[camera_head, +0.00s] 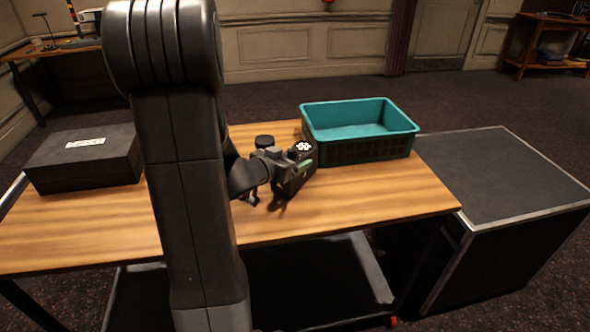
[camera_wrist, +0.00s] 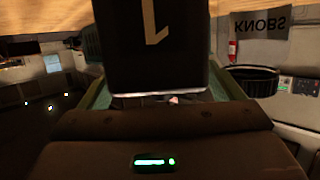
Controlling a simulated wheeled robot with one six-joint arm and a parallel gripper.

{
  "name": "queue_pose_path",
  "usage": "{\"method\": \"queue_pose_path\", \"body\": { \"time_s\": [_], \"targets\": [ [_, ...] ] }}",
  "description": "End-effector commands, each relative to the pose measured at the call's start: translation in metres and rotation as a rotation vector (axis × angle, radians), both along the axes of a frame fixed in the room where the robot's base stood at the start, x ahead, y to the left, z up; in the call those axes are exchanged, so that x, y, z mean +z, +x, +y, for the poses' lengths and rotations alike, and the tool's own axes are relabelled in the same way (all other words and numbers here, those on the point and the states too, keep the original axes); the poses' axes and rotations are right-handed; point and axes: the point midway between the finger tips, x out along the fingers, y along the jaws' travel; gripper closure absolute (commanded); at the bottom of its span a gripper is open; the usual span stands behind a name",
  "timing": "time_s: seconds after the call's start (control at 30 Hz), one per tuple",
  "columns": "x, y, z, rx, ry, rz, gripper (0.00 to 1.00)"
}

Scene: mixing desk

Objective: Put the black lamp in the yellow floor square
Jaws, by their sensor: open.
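A thin dark desk lamp (camera_head: 46,30) stands on the far wooden desk at the upper left of the head view. It is small there, and it stands well away from my gripper. My gripper (camera_head: 284,178) is over the near wooden table, to the right of my dark column and left of the teal crate. It is open, and I see nothing held in it. Its fingertips are hard to make out. No yellow floor square shows in either view.
The near table (camera_head: 400,197) carries a black box (camera_head: 85,160) at left and a teal crate (camera_head: 365,150) at right. A black case (camera_head: 505,180) stands to its right. Dark carpet (camera_head: 460,100) is open behind. The wrist view shows a "KNOBS" sign (camera_wrist: 262,24).

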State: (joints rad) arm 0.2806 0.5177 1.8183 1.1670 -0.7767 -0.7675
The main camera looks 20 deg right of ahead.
Motion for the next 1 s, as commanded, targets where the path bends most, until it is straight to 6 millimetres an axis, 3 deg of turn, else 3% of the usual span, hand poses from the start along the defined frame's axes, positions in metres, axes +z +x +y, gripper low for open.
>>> {"method": "queue_pose_path", "body": {
  "time_s": [0.27,0.37,0.73,1.0],
  "targets": [
    [-0.0029,0.0048,-0.0079,0.000,0.000,0.000,0.13],
    [-0.0029,0.0048,-0.0078,0.000,0.000,0.000,0.28],
    [-0.0028,0.0046,-0.0075,0.000,0.000,0.000,1.00],
    [-0.0005,0.0052,-0.0079,0.000,-0.003,-0.003,1.00]
  ]
}}
